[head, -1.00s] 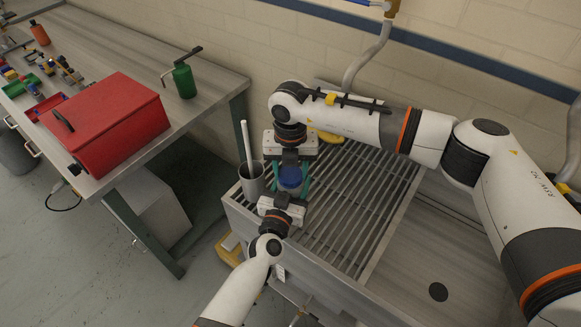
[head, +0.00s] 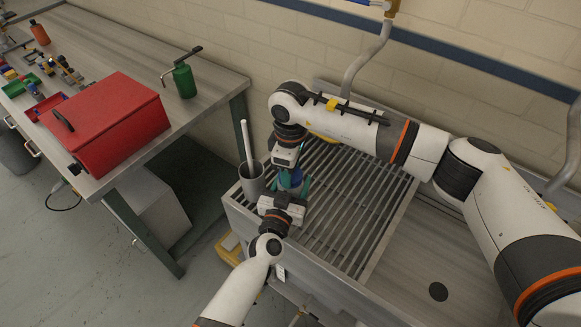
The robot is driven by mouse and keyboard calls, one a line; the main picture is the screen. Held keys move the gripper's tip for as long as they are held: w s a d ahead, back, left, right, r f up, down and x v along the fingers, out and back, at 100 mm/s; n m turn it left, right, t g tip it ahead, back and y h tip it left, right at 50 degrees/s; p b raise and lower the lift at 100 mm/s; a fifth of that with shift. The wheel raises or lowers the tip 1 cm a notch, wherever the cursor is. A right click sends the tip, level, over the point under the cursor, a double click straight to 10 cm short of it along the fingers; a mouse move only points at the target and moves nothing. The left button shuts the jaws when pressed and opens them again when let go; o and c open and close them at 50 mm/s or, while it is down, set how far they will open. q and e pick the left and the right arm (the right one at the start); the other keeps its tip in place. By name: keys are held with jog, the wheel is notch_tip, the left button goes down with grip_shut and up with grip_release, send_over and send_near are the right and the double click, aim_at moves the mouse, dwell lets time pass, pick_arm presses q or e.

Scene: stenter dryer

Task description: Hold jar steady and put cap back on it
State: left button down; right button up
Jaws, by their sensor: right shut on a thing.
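The blue cap (head: 291,176) sits at the top of the jar, small and partly covered, over the slatted rack. My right gripper (head: 289,170) reaches down from above and is shut on the cap; its body hides part of it. My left gripper (head: 290,190) comes from the front, with its teal fingers on either side of the jar, shut on it. Most of the jar's body is hidden between the two grippers. I cannot tell whether the cap is seated on the jar's rim.
A grey cup (head: 251,186) with a white stick stands just left of the grippers. The slatted rack (head: 345,205) is clear to the right. On the left bench are a red box (head: 115,115) and a green oil can (head: 184,82).

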jog(key=shift+w+r, duration=0.1)
jog(key=o, duration=0.9)
jog(key=shift+r, duration=2.2)
jog(key=shift+c, duration=0.2)
